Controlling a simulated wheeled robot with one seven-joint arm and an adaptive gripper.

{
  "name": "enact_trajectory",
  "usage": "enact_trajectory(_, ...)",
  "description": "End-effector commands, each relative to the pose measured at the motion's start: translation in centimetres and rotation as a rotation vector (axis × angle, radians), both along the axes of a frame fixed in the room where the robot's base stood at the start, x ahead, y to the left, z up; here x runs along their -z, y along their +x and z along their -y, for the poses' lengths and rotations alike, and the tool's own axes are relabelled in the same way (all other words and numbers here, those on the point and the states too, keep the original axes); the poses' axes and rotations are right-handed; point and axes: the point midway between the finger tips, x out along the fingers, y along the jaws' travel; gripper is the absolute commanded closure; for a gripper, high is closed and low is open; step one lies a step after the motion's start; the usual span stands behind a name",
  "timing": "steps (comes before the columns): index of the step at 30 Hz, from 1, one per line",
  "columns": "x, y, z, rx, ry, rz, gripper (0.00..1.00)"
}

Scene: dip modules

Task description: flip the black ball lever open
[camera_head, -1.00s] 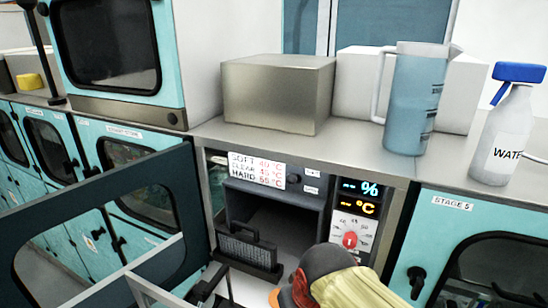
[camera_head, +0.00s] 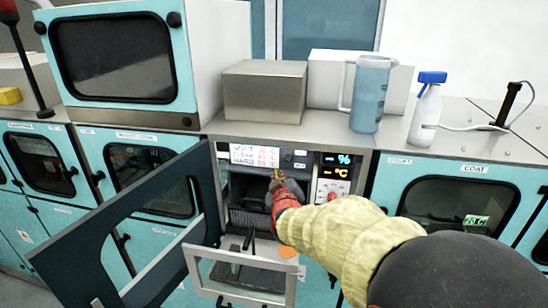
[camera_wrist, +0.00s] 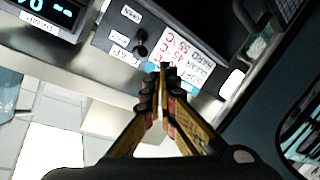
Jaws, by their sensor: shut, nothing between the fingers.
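The black ball lever (camera_wrist: 141,42) shows in the wrist view as a small dark knob on the grey panel, beside the small white labels. My gripper (camera_wrist: 163,68) is shut and empty, its yellow fingertips together. In the picture the tips lie just below and right of the lever; I cannot tell whether they touch it. In the head view my gripper (camera_head: 277,175) is in front of the upper part of the open chamber, just below the red-and-black text sign (camera_head: 254,155). The lever cannot be made out clearly there.
A dark framed door (camera_head: 130,235) stands open at the left. A lower clear-windowed flap (camera_head: 240,285) sticks out below the chamber. The red-knob control panel (camera_head: 335,185) is to the right. A metal box (camera_head: 265,95), jug (camera_head: 368,95) and spray bottle (camera_head: 426,110) stand on the counter above.

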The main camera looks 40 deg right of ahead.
Motion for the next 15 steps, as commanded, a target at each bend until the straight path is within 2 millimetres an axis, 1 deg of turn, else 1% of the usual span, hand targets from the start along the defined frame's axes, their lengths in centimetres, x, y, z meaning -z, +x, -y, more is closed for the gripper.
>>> enact_trajectory(1, -1.1, 0.0, 0.4, 0.007, -0.045, 0.017, 1.00)
enact_trajectory(3, -2.3, -0.1, 0.7, 0.015, -0.105, 0.031, 1.00)
enact_trajectory(6, -3.2, -0.1, 0.9, 0.018, -0.162, 0.032, 1.00)
enact_trajectory(15, -3.2, -0.1, 0.9, 0.015, -0.176, 0.021, 1.00)
